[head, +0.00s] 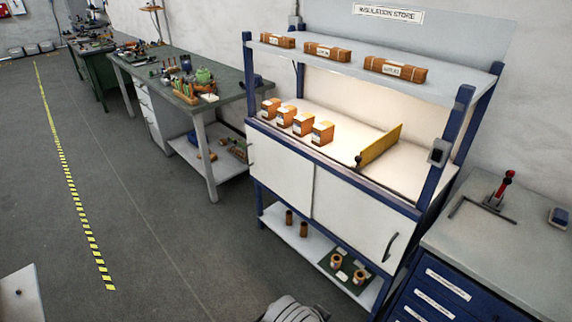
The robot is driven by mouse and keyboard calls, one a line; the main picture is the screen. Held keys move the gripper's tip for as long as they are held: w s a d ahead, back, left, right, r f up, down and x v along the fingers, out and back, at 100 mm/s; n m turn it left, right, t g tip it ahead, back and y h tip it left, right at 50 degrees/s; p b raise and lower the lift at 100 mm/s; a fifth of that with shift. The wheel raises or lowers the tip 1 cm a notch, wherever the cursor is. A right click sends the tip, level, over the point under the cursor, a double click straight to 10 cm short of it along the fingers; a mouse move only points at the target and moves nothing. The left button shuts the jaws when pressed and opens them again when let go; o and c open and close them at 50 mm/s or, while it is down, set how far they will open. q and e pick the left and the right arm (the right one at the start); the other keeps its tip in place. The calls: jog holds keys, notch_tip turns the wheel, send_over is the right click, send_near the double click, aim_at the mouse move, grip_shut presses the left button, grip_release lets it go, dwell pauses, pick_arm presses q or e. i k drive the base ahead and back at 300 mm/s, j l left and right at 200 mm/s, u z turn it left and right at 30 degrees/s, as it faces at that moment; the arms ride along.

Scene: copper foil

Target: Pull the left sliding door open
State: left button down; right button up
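The left sliding door (281,180) is a plain white panel in the blue-framed workbench under the "INSULATION STORE" sign.
Several small boxes (322,133) and a yellow divider (379,145) stand on the bench top. Spools (336,261) sit on the lower shelf. A blue drawer cabinet (441,293) is close on the right, a green-topped bench (224,88) on the left. Clear floor (190,250) lies in front.

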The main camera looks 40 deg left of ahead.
aim_at(291, 175)
jog(key=u, duration=1.6)
jog(key=i+j, duration=0.3)
jog(key=i, duration=0.2)
jog(key=i+j, duration=0.3)
jog(key=i, duration=0.2)
jog(key=i+j, duration=0.35)
jog(key=i, duration=0.15)
jog(key=i+j, duration=0.3)
jog(key=i, duration=0.2)
jog(key=i+j, duration=0.3)
jog(key=i, duration=0.2)
